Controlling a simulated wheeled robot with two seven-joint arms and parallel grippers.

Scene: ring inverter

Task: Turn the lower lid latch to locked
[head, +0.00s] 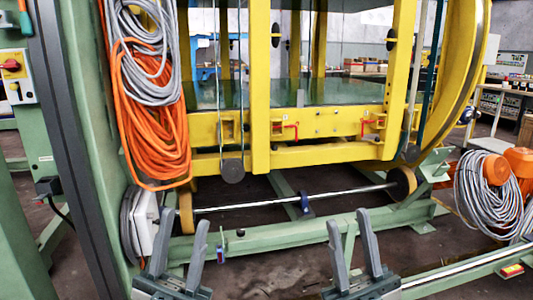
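The yellow ring inverter frame (345,122) stands in front of me. Two small latch-like fittings with red handles sit on its lower yellow beam: a left red handle (288,127) and a right red handle (370,123). I cannot tell which is the lower lid latch, or whether either is locked. My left gripper (185,218) is open and empty at the bottom of the view, below and left of the handles. My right gripper (348,219) is open and empty, below the handles. Both are apart from the frame.
Orange cable coils (155,145) and a grey cable (150,80) hang on the left post. A steel shaft with a roller (402,184) runs under the frame. The green base beam (265,238) lies behind my grippers. More coiled cable (490,195) is at right.

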